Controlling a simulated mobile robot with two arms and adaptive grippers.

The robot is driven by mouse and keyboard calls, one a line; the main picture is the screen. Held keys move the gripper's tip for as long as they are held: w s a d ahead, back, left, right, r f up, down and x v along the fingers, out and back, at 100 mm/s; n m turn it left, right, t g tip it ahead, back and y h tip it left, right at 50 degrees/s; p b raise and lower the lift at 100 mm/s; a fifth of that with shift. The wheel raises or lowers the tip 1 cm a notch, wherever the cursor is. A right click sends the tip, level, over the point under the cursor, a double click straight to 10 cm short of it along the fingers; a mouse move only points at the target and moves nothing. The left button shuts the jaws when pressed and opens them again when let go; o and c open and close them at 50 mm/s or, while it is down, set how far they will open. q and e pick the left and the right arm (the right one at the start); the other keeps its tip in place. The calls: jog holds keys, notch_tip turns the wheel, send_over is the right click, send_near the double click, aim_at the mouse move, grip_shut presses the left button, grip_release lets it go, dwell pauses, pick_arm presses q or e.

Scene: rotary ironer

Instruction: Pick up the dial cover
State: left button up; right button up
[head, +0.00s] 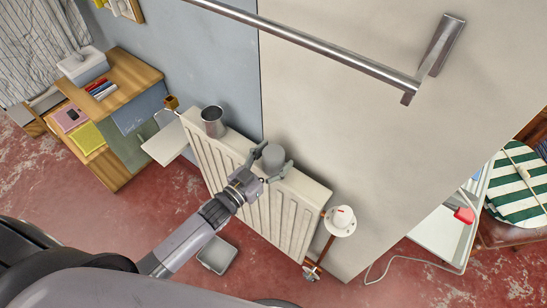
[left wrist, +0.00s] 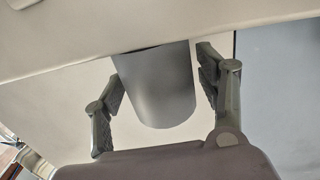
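A short grey cylinder (head: 273,156), which I take to be the dial cover, stands on top of the white radiator (head: 290,212) against the wall. My left gripper (head: 271,163) reaches in from the left with its fingers spread on both sides of it. In the left wrist view the grey cylinder (left wrist: 156,88) lies between the open fingers of my left gripper (left wrist: 163,85). Narrow gaps seem to show on both sides; contact is not clear. A white dial (head: 342,217) with a red mark sits at the radiator's right end. My right gripper is not in view.
A metal cup (head: 213,121) stands on the radiator's left end. A towel rail (head: 310,43) crosses the wall above. A grey tray (head: 217,255) lies on the red floor below. A wooden shelf unit (head: 133,78) is at left; a white cabinet (head: 440,235) at right.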

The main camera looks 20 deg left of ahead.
pick_arm(q)
jog(key=c, duration=0.7)
jog(key=shift+r, duration=0.15)
jog(key=shift+c, duration=0.2)
